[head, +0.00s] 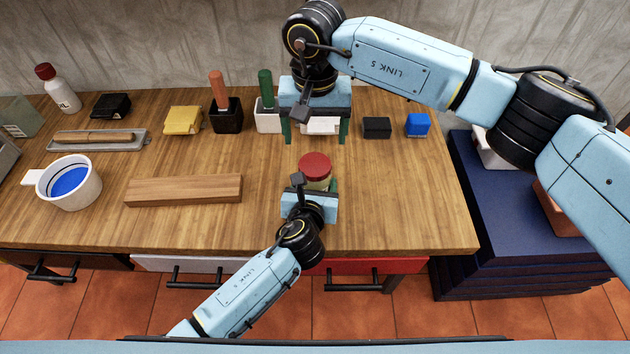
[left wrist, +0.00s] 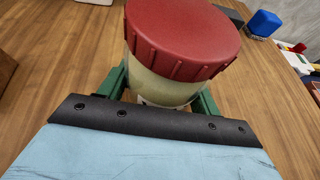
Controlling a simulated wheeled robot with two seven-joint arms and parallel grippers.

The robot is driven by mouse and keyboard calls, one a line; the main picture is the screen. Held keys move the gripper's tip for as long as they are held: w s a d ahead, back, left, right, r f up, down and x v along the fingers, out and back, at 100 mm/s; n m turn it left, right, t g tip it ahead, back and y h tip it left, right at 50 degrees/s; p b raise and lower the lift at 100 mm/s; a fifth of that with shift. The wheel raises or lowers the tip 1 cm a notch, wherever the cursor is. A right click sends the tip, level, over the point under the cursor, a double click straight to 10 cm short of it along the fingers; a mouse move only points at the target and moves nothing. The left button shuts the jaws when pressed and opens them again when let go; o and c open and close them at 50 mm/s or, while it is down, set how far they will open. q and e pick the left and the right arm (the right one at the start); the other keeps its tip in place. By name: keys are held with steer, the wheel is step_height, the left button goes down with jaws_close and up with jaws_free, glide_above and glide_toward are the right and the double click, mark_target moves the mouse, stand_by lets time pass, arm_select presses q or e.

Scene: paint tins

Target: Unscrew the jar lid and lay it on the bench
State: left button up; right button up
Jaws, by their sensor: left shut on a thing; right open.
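The jar (left wrist: 160,85) has a pale yellowish body and a red ribbed lid (head: 314,167). It stands upright on the wooden bench (head: 400,200), near the front edge, with the lid on top. In the left wrist view the lid (left wrist: 185,35) fills the upper middle. My left gripper (head: 318,187) is shut on the jar's body below the lid, with green fingers on either side (left wrist: 160,92). My right gripper (head: 315,130) is open above the bench behind the jar, fingers pointing down, apart from the lid.
A wooden block (head: 184,190) and a white cup with blue inside (head: 70,183) are to the left. Behind are a black block (head: 377,127), a blue block (head: 418,125) and holders with orange (head: 217,90) and green (head: 265,85) handles. Bench right of the jar is clear.

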mark_target(315, 164)
arm_select(q)
steer(key=c, duration=0.5)
jaws_close()
arm_select(e)
steer(key=shift+m, duration=0.5)
steer(key=m, duration=1.1)
steer(key=shift+m, duration=0.4)
steer(key=m, duration=1.4)
steer(key=shift+m, duration=0.3)
steer(key=m, duration=1.7)
steer(key=shift+f, duration=0.1)
steer(key=shift+m, duration=0.3)
steer(key=shift+f, duration=3.95)
